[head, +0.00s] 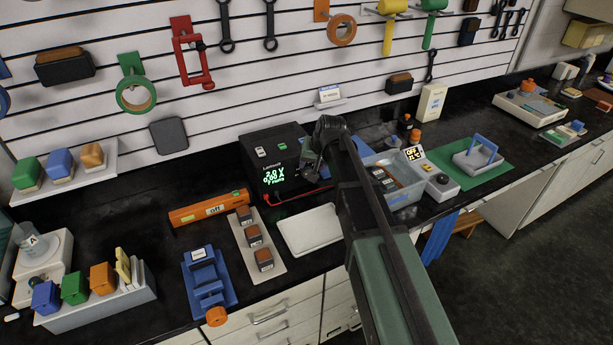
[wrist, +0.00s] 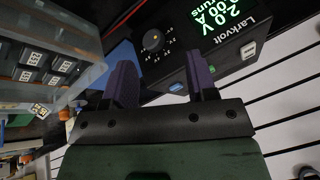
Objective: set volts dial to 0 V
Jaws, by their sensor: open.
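The black Larkvolt power supply (head: 275,147) stands on the dark bench against the slatted wall. Its lit display (head: 273,176) reads about 2.0 V and 0.00 A; the display also shows in the wrist view (wrist: 222,15). The volts dial, a round dark knob (wrist: 153,40) with small pale marks around it, shows in the wrist view on the front panel. Its exact pointer setting is too small to read. My gripper (wrist: 161,78) is open, its two purple-dark fingers apart, with the dial beyond the gap and nothing between them. My arm hides the dial in the head view.
A clear bin of dark blocks (head: 404,191) stands right of the supply and shows close at the left of the wrist view (wrist: 45,55). A white tray (head: 308,230) lies in front. An orange bar (head: 208,208) lies to the left.

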